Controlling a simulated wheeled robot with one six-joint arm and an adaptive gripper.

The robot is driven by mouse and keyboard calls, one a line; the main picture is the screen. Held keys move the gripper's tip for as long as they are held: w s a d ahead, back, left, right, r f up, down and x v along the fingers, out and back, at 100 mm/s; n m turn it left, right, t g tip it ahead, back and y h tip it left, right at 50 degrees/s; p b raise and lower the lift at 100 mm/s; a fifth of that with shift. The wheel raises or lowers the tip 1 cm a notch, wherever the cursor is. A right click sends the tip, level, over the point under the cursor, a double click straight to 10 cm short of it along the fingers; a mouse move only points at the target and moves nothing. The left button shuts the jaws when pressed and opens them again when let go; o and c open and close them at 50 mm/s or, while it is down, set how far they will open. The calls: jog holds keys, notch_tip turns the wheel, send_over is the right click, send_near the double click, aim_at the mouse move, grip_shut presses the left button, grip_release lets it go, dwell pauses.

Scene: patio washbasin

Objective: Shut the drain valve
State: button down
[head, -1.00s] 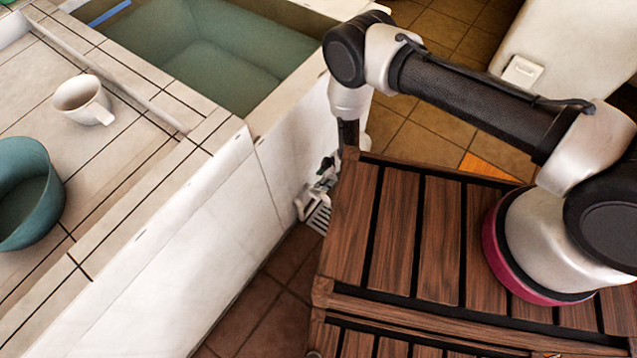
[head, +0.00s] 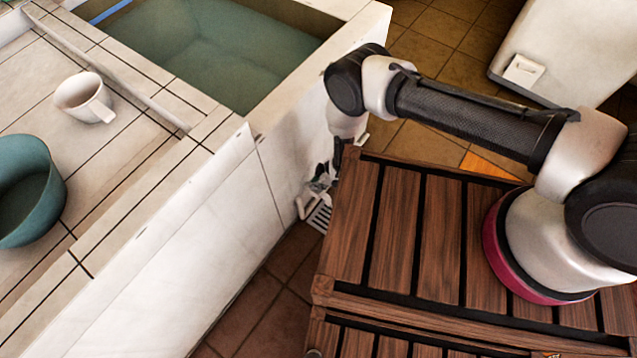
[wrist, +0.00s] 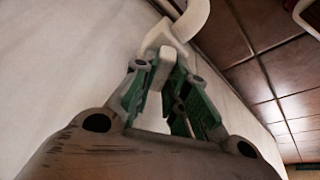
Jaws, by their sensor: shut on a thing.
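The drain valve sits low on the outer side of the white basin wall. In the wrist view its pale handle (wrist: 166,62) lies between the green-padded fingers of my gripper (wrist: 160,78), which is shut on it. A white pipe (wrist: 190,18) curves away just beyond the handle. In the head view my gripper (head: 321,181) is small and partly hidden by my own wrist, beside the white drain pipe (head: 302,205). The valve's exact angle is hard to tell. The basin (head: 215,45) above holds greenish water.
A floor grate (head: 320,216) lies under the pipe. My slatted wooden base stands close to the wall, leaving a narrow gap. A white mug (head: 84,97) and a teal bowl (head: 28,190) stand on the tiled counter (head: 130,140).

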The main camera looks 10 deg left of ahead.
jog(key=m+t, duration=0.1)
jog(key=m, duration=0.1)
jog(key=shift+s+a+m, duration=0.1)
jog(key=shift+s+m, duration=0.05)
jog(key=shift+m, duration=0.25)
jog(key=shift+m+t, duration=0.6)
jog(key=shift+m, duration=0.9)
jog(key=c, duration=1.4)
grip_release()
jog(key=v, duration=1.2)
jog(key=shift+a+r, duration=0.1)
jog(key=shift+a, duration=0.05)
